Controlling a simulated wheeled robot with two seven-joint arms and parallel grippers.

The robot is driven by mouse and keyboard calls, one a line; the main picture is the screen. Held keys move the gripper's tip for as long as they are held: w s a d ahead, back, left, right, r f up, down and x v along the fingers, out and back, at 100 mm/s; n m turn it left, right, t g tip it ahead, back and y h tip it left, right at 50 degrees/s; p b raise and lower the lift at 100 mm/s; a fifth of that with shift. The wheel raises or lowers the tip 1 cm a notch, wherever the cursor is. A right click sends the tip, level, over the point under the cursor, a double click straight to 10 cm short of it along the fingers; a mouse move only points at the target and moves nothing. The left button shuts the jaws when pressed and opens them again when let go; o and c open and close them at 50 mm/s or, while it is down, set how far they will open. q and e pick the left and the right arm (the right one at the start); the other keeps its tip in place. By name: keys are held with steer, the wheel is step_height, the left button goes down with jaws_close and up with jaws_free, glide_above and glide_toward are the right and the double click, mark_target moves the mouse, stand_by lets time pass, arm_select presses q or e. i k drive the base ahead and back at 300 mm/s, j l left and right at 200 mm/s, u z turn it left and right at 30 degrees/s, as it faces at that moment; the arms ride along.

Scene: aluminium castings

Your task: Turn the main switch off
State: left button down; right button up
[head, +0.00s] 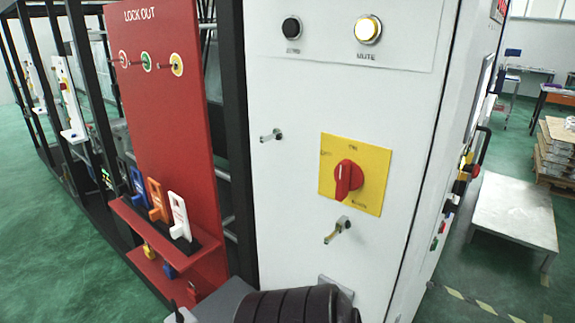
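The main switch is a red rotary knob (347,180) on a square yellow plate (374,200), fixed to the front of a white cabinet (290,110). The knob's grip stands about upright, towards a small label at the plate's top that seems to read ON. The other labels are too small to read surely. Nothing touches the knob. A dark ribbed part of my own arm shows at the bottom edge, below the switch. I cannot tell which arm it is, and no gripper fingers show clearly.
A black button (291,28) and a lit MUTE button (368,29) sit above the switch. Metal latches (337,230) stick out of the cabinet. A red lockout board (165,110) with coloured lockout tags (179,217) stands left. A low grey table (512,210) is right.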

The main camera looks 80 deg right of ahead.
mark_target(347, 175)
steer(key=i+z, duration=0.2)
steer(key=z, duration=0.2)
steer(key=i+j+z, duration=0.15)
steer(key=z, duration=0.25)
steer(key=i+j+z, duration=0.1)
steer(key=z, duration=0.3)
